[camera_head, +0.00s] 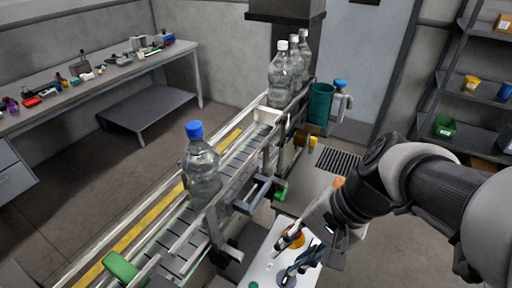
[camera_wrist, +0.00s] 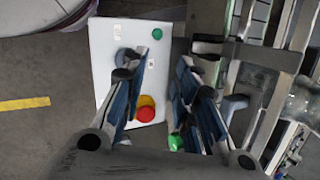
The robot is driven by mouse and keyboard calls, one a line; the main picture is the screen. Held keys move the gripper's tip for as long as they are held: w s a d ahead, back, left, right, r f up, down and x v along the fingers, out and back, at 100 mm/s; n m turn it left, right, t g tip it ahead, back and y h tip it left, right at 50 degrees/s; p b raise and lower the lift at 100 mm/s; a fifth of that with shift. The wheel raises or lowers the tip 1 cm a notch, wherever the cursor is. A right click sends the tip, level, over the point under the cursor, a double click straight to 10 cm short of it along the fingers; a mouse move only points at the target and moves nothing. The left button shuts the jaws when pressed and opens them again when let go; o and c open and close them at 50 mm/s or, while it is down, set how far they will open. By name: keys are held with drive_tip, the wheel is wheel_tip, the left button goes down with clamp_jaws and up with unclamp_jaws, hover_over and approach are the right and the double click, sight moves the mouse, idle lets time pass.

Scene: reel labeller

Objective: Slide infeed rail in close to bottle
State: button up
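A clear bottle with a blue cap (camera_head: 201,168) stands upright on the conveyor. It shows partly at the right edge of the wrist view (camera_wrist: 303,98). Metal guide rails run along the conveyor; the near-side rail (camera_head: 236,178) passes close by the bottle, but I cannot tell which piece is the infeed rail or the exact gap. A dark bracket (camera_head: 262,190) sticks out from the near side, with a green part (camera_head: 281,190) beside it. My gripper (camera_wrist: 157,62) is open and empty, fingers apart above the white control box (camera_wrist: 107,45), off the conveyor's near side.
The box carries a red emergency stop on yellow (camera_wrist: 146,108) and a green button (camera_wrist: 157,34). Several white-capped bottles (camera_head: 283,72) stand farther up the conveyor. A teal bin (camera_head: 320,103) stands beside it. A workbench (camera_head: 95,80) and shelves (camera_head: 470,90) are farther off.

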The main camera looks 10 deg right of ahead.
drive_tip(key=w+d+m+y, duration=0.1)
drive_tip(key=w+m, duration=0.1)
drive_tip(key=w+f+m+t+y, duration=0.1)
drive_tip(key=w+m+y, duration=0.1)
drive_tip(key=w+m, duration=0.1)
drive_tip(key=w+d+m+t+y, duration=0.1)
drive_tip(key=w+m+y, duration=0.1)
drive_tip(key=w+m, duration=0.1)
drive_tip(key=shift+d+f, duration=0.2)
drive_tip(key=shift+d, duration=0.15)
drive_tip(key=c, duration=0.4)
drive_tip(key=w+d+m+t, duration=0.2)
drive_tip(key=w+d+f+m+t+y, duration=0.1)
drive_tip(key=w+d+m, duration=0.1)
drive_tip(key=d+m, duration=0.1)
drive_tip(key=w+d+f+m+t, duration=0.1)
drive_tip(key=w+d+m+t, duration=0.1)
drive_tip(key=w+d+m, duration=0.1)
drive_tip(key=shift+d+t+y, duration=0.15)
drive_tip(key=shift+t+y, duration=0.15)
clamp_jaws()
drive_tip(key=r+b+x, duration=0.1)
drive_tip(key=b+x, duration=0.2)
drive_tip(key=x, duration=1)
drive_tip(key=shift+w+a, duration=0.4)
drive_tip(key=shift+a, duration=0.05)
drive_tip(key=w+a, duration=0.2)
drive_tip(key=shift+a, duration=0.4)
drive_tip(key=shift+d, duration=0.1)
